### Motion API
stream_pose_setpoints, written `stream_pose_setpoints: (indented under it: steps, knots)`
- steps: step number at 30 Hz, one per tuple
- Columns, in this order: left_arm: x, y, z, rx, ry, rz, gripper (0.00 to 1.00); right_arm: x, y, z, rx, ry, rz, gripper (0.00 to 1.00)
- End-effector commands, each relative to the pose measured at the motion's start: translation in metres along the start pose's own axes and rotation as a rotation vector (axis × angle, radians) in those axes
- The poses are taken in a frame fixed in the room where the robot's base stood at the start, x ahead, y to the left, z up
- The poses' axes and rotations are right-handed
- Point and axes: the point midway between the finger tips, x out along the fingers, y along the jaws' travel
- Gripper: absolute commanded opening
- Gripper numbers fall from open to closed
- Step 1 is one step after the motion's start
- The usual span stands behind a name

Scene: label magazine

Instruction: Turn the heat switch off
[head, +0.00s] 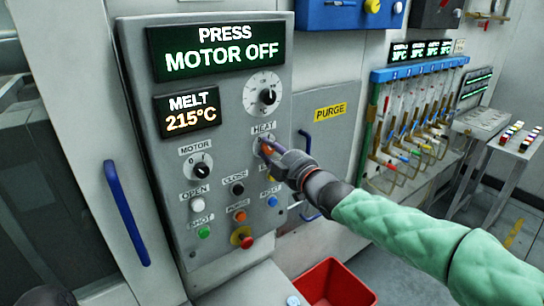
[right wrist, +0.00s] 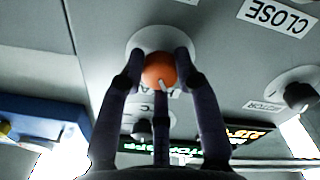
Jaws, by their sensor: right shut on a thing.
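The heat switch, an orange round knob (right wrist: 159,70) with a white pointer mark, sits on a pale round plate in the right wrist view. In that upside-down view the mark points down and slightly right. My right gripper (right wrist: 160,72) is shut on the knob, with dark fingers on both sides of it.
The grey control panel (head: 210,110) has a MOTOR knob (head: 201,166), a dial (head: 267,97) and several buttons close by. Its displays read PRESS MOTOR OFF and MELT 215°C. A blue handle (head: 127,213) is at the left. A red bin (head: 345,283) is below.

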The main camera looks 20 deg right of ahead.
Motion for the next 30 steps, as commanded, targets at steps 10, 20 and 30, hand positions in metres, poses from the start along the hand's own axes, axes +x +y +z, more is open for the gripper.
stream_pose_setpoints:
  steps: [10, 20, 30]
  knots:
    - [0.0025, -0.0009, -0.0001, 0.0, 0.0, 0.0, 0.56, -0.0008, 0.0066, -0.0064, -0.031, 0.014, 0.012, 0.0]
    - [0.0025, -0.0009, -0.0001, 0.0, 0.0, 0.0, 0.56, -0.0007, 0.0062, -0.006, -0.03, 0.013, 0.011, 0.56]
    - [0.0028, -0.001, -0.0002, 0.0, 0.0, 0.0, 0.56, -0.0013, 0.0021, -0.0022, -0.028, 0.005, 0.004, 0.56]
